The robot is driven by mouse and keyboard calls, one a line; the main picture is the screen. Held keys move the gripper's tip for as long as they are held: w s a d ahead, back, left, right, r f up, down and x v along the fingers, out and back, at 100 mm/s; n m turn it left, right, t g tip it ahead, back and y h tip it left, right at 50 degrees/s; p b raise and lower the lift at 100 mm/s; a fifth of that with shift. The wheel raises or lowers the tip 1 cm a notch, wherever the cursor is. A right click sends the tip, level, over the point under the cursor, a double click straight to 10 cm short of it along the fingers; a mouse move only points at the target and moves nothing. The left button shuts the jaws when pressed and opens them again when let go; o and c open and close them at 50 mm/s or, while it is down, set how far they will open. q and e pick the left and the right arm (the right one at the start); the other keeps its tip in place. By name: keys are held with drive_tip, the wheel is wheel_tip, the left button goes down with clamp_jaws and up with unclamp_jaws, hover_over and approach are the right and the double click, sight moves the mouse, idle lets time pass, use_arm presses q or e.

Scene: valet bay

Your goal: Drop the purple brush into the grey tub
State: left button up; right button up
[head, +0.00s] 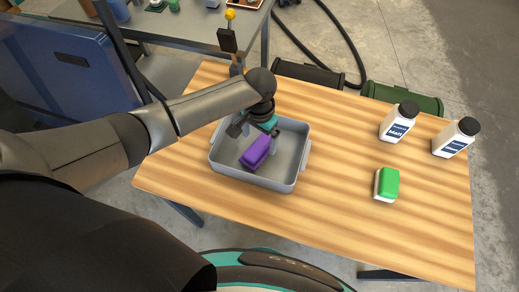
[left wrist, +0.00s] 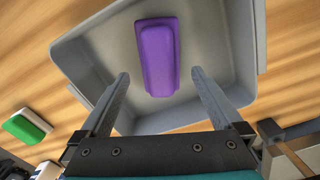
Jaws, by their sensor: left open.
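The purple brush (head: 257,152) is inside the grey tub (head: 246,178) on the wooden table. In the left wrist view the brush (left wrist: 157,58) lies over the floor of the tub (left wrist: 77,62), ahead of my fingertips. My left gripper (head: 255,132) is above the tub with its jaws open. In the left wrist view its two fingers (left wrist: 160,75) stand apart on either side of the brush's near end, and they do not appear to touch it. My right gripper is not in view.
A green-and-white brush (head: 386,185) lies right of the tub. Two white bottles with dark caps, one (head: 399,122) nearer the tub and one (head: 456,138) farther right, stand on the table (head: 336,205). A black bin (head: 308,75) and a green bin (head: 402,98) are beyond the far edge.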

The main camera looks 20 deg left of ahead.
use_arm(q)
wheel_tip(320, 180, up, 15)
drive_tip(key=p, duration=0.3)
drive_tip(key=shift+r, duration=0.15)
idle(0.4)
